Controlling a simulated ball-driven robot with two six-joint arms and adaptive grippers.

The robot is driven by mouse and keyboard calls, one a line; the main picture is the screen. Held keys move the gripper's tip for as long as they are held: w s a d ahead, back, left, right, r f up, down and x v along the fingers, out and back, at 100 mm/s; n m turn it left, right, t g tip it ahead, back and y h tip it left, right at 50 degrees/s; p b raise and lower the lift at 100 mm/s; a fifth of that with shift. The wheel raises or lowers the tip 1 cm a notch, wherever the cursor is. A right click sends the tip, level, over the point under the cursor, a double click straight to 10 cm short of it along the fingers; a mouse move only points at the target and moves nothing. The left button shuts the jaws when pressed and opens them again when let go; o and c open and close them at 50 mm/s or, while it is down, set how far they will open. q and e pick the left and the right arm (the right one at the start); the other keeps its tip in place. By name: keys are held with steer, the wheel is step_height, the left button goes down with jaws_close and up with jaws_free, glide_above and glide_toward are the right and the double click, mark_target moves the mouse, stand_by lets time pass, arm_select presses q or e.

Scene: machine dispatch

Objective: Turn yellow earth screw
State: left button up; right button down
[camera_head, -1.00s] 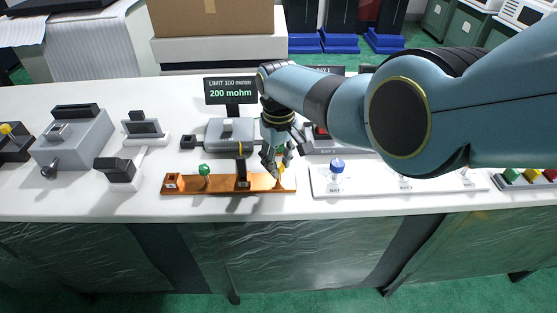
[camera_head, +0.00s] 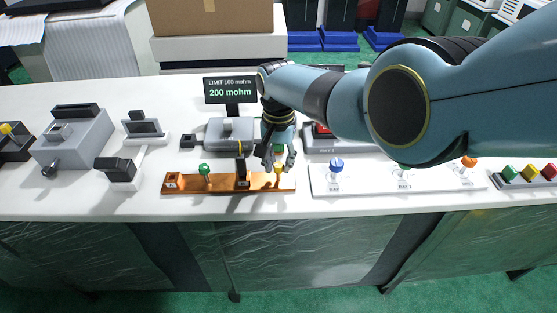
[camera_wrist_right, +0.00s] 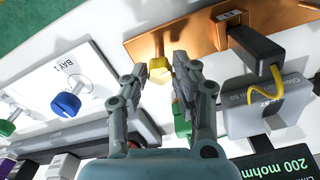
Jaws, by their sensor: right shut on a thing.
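The yellow earth screw (camera_head: 278,169) stands at the right end of the copper bar (camera_head: 222,184) on the white bench. My right gripper (camera_head: 278,160) reaches down over it from behind. In the right wrist view the screw's yellow head (camera_wrist_right: 159,67) sits between the fingertips (camera_wrist_right: 161,70), and the gripper is shut on it. A green screw (camera_head: 204,170) stands towards the left end of the bar. My left gripper is not in view.
A black-topped clamp (camera_head: 242,176) with a yellow wire stands on the bar, left of the screw. The display (camera_head: 230,90) reads "LIMIT 100 mohm" and "200 mohm". A white panel (camera_head: 388,190) with blue, green and orange knobs lies to the right.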

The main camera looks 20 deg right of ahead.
mark_target(278, 164)
steer(key=shift+m, duration=1.4)
steer(key=c, duration=1.1)
jaws_free()
steer(key=shift+o, duration=0.2)
steer(key=shift+r, duration=0.15)
step_height(278, 164, up, 12)
